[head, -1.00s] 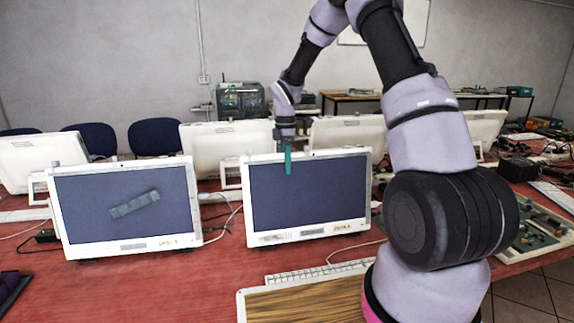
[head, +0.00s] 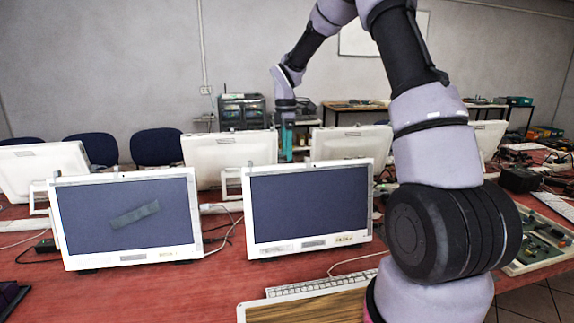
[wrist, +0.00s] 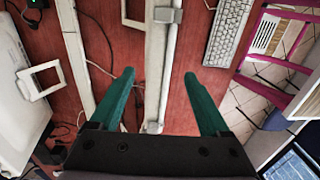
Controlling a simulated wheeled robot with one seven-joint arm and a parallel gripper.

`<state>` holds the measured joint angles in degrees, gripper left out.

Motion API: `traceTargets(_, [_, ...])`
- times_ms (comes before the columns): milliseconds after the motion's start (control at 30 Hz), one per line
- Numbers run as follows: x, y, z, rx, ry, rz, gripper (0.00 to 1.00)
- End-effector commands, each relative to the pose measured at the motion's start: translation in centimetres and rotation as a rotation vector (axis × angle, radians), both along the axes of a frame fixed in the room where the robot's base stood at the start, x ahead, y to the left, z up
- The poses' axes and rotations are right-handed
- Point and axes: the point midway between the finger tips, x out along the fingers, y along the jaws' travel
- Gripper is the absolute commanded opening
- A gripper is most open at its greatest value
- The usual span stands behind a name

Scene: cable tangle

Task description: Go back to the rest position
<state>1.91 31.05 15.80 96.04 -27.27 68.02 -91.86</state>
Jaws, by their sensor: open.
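My gripper (wrist: 160,80) shows in the wrist view with its two teal fingers wide apart and nothing between them. The red table and the top edge of a white monitor lie below it. In the head view my gripper (head: 287,140) hangs pointing down at the end of my raised arm, behind and above the front monitors. No part of it appears to touch anything.
Two white monitors stand in front, one at left (head: 125,215) and one at centre (head: 308,205), with more white monitors (head: 230,150) behind. A keyboard (head: 320,284) and cables lie on the red table (head: 210,290). A circuit board (head: 545,235) is at right. Blue chairs (head: 157,146) stand behind.

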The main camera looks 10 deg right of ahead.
Motion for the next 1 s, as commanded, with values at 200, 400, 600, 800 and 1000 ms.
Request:
traceTargets(200, [0.2, 0.0, 2.0, 0.000, 0.000, 0.000, 0.80])
traceTargets(400, [0.2, 0.0, 2.2, 0.000, 0.000, 0.000, 0.80])
traceTargets(600, [-0.1, -0.1, 2.7, -0.001, -0.007, -0.016, 0.80])
traceTargets(800, [-3.2, -1.0, 7.7, -0.001, -0.084, -0.227, 0.80])
traceTargets(1000, [-9.3, -2.5, 13.9, 0.046, -0.197, -0.603, 0.80])
